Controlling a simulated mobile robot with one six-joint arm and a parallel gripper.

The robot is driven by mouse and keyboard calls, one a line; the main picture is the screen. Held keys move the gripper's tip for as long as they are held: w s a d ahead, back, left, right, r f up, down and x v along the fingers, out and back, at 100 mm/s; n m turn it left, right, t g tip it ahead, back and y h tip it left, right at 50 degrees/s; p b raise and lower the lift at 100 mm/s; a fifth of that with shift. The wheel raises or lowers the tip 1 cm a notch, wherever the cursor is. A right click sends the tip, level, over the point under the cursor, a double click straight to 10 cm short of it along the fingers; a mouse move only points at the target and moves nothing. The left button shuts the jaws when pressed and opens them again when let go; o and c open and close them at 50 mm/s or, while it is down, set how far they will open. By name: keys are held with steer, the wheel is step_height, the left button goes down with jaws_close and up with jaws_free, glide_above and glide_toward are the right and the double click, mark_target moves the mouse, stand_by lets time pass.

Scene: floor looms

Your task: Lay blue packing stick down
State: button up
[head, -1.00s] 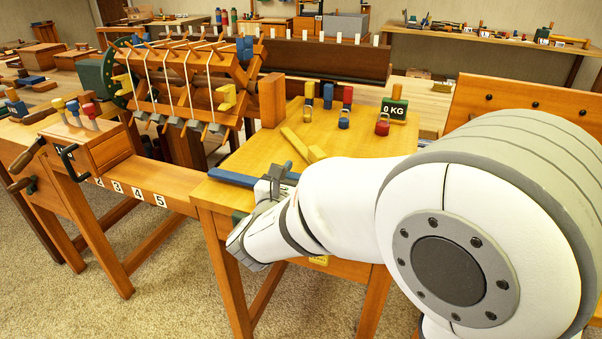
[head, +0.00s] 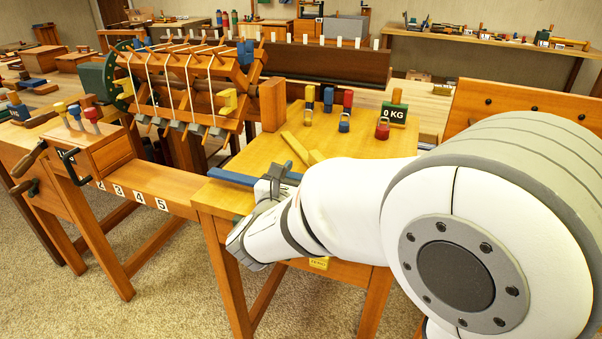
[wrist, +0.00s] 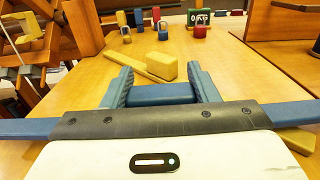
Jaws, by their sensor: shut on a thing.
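The blue packing stick (head: 232,177) lies level across my gripper, low over the front left part of the yellow-brown bench top (head: 255,150). In the wrist view the stick (wrist: 28,129) sticks out on both sides of my gripper (wrist: 163,82), and a blue piece shows between its two fingers. My gripper (head: 272,180) is shut on the stick, its fingers pointing across the bench. I cannot tell whether the stick touches the bench. My arm hides part of the stick in the head view.
A yellow stick (head: 295,147) and a yellow block (wrist: 163,68) lie just beyond my gripper. Blue (head: 344,124) and red (head: 382,129) padlocks and a green 0 KG weight (head: 394,110) stand farther back. A wooden loom (head: 190,85) stands at the left.

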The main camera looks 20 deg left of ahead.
steer(key=shift+f, duration=0.1)
steer(key=shift+f+b, duration=0.5)
steer(key=shift+f, duration=0.1)
stand_by(0.6)
steer(key=o, duration=1.2)
steer(key=shift+c, duration=0.2)
steer(key=s, duration=0.5)
steer(key=s+p, duration=0.1)
steer(key=s, duration=0.1)
steer(key=shift+s+a, duration=0.35)
steer(key=shift+s, duration=0.05)
